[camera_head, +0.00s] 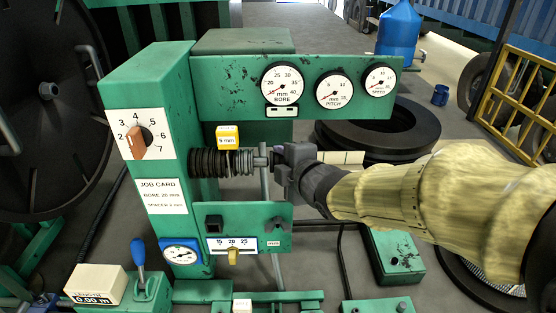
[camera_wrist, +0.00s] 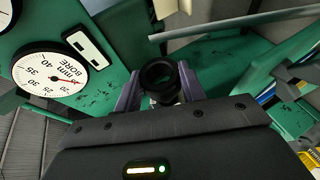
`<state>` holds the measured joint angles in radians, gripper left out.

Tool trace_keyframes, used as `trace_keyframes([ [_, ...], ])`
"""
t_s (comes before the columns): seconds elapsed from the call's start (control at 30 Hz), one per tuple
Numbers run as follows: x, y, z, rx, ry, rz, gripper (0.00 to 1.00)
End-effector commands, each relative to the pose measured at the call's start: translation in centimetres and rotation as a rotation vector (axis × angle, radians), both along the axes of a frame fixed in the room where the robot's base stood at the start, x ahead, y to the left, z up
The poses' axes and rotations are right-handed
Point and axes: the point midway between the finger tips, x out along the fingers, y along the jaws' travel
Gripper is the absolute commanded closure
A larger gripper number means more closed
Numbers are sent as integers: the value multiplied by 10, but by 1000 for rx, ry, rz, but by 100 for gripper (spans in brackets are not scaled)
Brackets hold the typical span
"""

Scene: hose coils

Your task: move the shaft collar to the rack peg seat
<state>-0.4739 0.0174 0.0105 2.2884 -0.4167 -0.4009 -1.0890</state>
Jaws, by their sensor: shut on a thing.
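The shaft collar (camera_wrist: 158,76) is a dark ring with an open bore, seen between my fingers in the wrist view. My gripper (camera_head: 280,160) is shut on it, with one finger on each side of the ring. In the head view my gripper is at the right end of the shaft (camera_head: 260,161), just right of the dark coil (camera_head: 222,163); the fingers mostly hide the collar there. I cannot tell whether the collar is still around the shaft end. A lower green panel (camera_head: 255,215) carries a dark square block (camera_head: 214,224) and a small dark fitting (camera_head: 277,223); which is the rack peg seat is unclear.
A green gauge panel (camera_head: 225,80) with dials stands just above and behind my gripper. A yellow 5 mm tag (camera_head: 227,138) sits over the coil. A thin grey rod (camera_wrist: 220,24) crosses the wrist view. Black hose rings (camera_head: 390,130) lie behind my arm.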

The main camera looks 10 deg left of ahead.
Motion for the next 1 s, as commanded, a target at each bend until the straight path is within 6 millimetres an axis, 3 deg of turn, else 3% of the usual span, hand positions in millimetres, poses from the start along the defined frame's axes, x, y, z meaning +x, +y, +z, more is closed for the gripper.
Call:
trace_keyframes([
  [1.0,8,-32,1,1,-2,-1,100],
])
